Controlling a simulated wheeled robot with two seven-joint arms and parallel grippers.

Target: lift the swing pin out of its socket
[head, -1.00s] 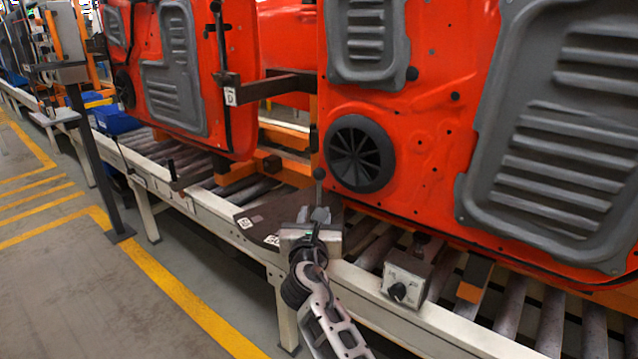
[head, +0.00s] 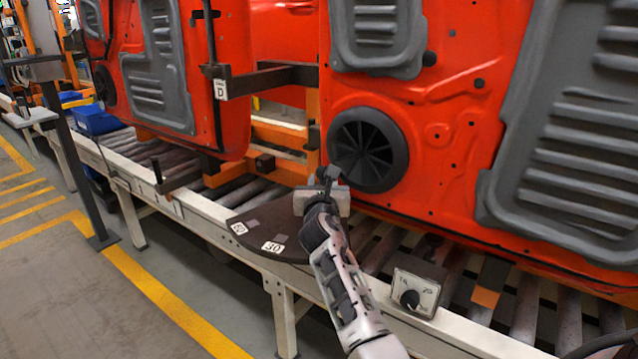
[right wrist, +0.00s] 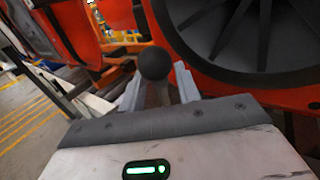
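The swing pin shows in the right wrist view as a round black knob (right wrist: 154,63) on a short shaft. It stands between the two pale fingers of my right gripper (right wrist: 158,90), with a gap seen beside the shaft, so the fingers look open around it. In the head view my right gripper (head: 328,182) is at the back edge of a dark plate (head: 268,228) with number tags, in front of the red door. The gripper mostly hides the pin there, and the socket is hidden. My left gripper is not in view.
A red door panel (head: 455,125) with a round black speaker (head: 368,150) hangs close behind the gripper. A small dial box (head: 415,293) sits on the conveyor rail to the right. Another red door (head: 232,110) hangs to the left. The floor aisle at left is clear.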

